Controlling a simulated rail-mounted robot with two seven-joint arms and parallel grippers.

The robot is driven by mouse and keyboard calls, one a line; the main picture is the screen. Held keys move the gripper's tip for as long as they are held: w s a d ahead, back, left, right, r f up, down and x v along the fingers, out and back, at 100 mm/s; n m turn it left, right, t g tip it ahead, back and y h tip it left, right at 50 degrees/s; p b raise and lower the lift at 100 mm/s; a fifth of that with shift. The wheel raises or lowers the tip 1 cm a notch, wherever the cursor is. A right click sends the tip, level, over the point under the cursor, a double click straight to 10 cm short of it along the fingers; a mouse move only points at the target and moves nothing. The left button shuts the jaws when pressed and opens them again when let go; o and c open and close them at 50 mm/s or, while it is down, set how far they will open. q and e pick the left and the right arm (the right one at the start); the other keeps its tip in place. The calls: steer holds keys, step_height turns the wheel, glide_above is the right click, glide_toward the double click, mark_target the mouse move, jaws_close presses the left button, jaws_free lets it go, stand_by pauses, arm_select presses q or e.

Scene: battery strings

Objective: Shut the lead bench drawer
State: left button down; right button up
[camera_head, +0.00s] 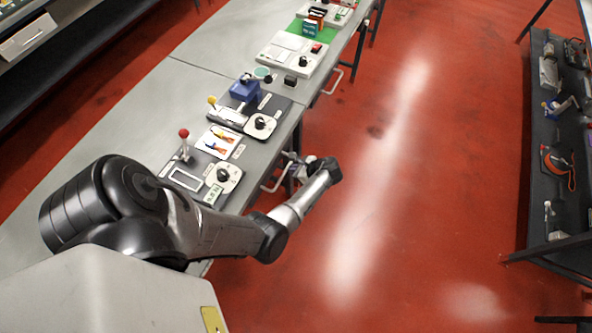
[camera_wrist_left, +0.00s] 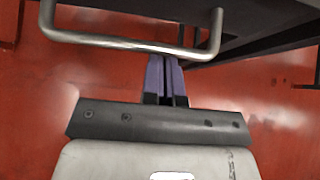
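A pale metal bar handle (camera_head: 272,184) sticks out from the side of the near bench (camera_head: 262,148), below the station with the red-knobbed lever. The handle also crosses the top of the left wrist view (camera_wrist_left: 130,43). My left gripper (camera_head: 292,160) is beside the bench edge, close to this handle. In the left wrist view its two purple-grey fingers (camera_wrist_left: 166,72) lie together, with their tips at the handle bar. Nothing shows between them. I cannot tell whether they touch the bar. The drawer body is mostly hidden, so how far it stands out is unclear. My right gripper is not in view.
A second bar handle (camera_head: 334,82) sticks out farther along the bench row. The bench tops hold levers, knobs and a blue box (camera_head: 245,89). A dark shelf with tools (camera_head: 541,140) stands at the right. The red floor (camera_head: 400,180) between is clear.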

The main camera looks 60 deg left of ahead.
arm_select(q)
steer(key=w+d+f+v, duration=0.1)
steer(key=f+v, duration=0.1)
steer(key=v, duration=1)
steer(key=shift+w+d, duration=0.15)
steer(key=shift+d, duration=0.25)
